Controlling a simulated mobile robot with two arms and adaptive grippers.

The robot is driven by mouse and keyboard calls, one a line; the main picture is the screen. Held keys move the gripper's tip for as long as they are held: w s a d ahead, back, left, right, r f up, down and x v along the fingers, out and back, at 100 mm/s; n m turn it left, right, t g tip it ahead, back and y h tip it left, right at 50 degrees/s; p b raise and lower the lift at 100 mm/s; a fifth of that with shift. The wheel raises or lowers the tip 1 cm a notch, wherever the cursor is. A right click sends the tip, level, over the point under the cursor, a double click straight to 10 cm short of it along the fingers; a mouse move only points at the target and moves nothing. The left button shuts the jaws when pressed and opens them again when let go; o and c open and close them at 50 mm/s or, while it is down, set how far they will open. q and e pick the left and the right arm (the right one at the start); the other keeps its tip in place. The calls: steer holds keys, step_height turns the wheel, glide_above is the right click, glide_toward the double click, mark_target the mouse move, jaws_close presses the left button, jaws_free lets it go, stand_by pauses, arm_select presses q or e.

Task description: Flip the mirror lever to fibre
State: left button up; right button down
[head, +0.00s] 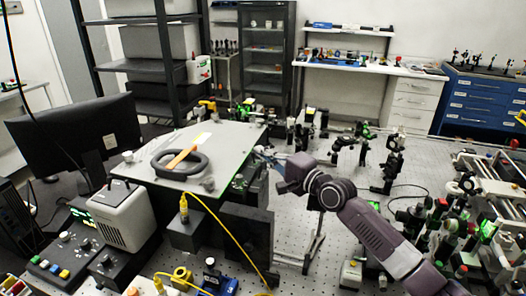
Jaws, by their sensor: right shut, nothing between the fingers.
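The spectrometer box (226,148) has a flat grey-green lid and stands left of the middle of the bench. My right arm comes in from the lower right. My right gripper (268,158) is shut and empty, at the right edge of the box, at about lid height. I cannot tell whether it touches the box. I cannot make out the mirror lever or its position; the gripper and the box edge may hide it. My left gripper is not in view.
A black ring (160,167) with an orange strip (181,157) lies on the lid. A yellow fibre cable (228,236) runs in front of the box. A monitor (75,140) stands at the left. Optics mounts (393,160) crowd the bench behind and right of my arm.

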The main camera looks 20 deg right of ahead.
steer(key=shift+d, duration=0.1)
steer(key=v, duration=1.2)
steer(key=shift+r, duration=0.15)
